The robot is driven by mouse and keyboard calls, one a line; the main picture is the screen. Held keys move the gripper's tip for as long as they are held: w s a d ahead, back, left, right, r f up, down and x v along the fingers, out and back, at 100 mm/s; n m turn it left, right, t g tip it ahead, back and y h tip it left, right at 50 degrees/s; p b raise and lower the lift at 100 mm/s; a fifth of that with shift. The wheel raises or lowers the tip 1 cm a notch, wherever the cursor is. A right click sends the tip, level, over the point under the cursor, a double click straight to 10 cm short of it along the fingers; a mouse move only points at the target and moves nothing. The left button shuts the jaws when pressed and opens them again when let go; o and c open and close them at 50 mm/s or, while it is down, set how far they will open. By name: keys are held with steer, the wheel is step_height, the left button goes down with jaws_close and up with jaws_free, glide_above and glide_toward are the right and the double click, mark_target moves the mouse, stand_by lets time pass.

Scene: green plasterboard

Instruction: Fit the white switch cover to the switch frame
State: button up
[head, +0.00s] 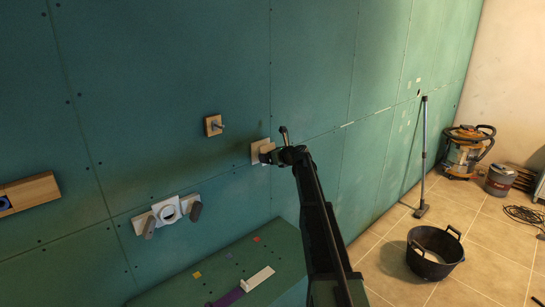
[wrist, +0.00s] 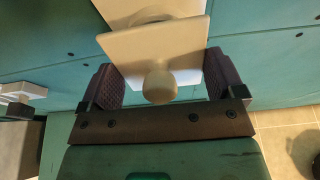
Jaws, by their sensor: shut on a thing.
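The switch cover (wrist: 152,42) is a cream-white square plate with a round knob on its near face. Behind the cover, the wrist view shows a white plate (wrist: 118,8) on the wall, which looks like the switch frame. The cover hides much of it, and I cannot tell whether the two touch.
A wooden block with a metal peg (head: 214,125) is on the wall to the left. A white fixture with grey handles (head: 168,213) is lower left. A wooden block with a blue socket (head: 28,194) is far left. A green bench (head: 215,270) stands below. A black tub (head: 433,252) is on the floor.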

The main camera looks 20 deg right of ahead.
steer(key=shift+x, duration=1.15)
steer(key=o, duration=0.9)
steer(key=shift+r, duration=0.1)
steer(key=shift+s, duration=0.1)
steer(key=p+v, duration=0.3)
steer(key=v, duration=0.7)
steer(key=shift+s+d+r, duration=0.15)
steer(key=shift+s+r, duration=0.05)
steer(key=shift+s, duration=0.1)
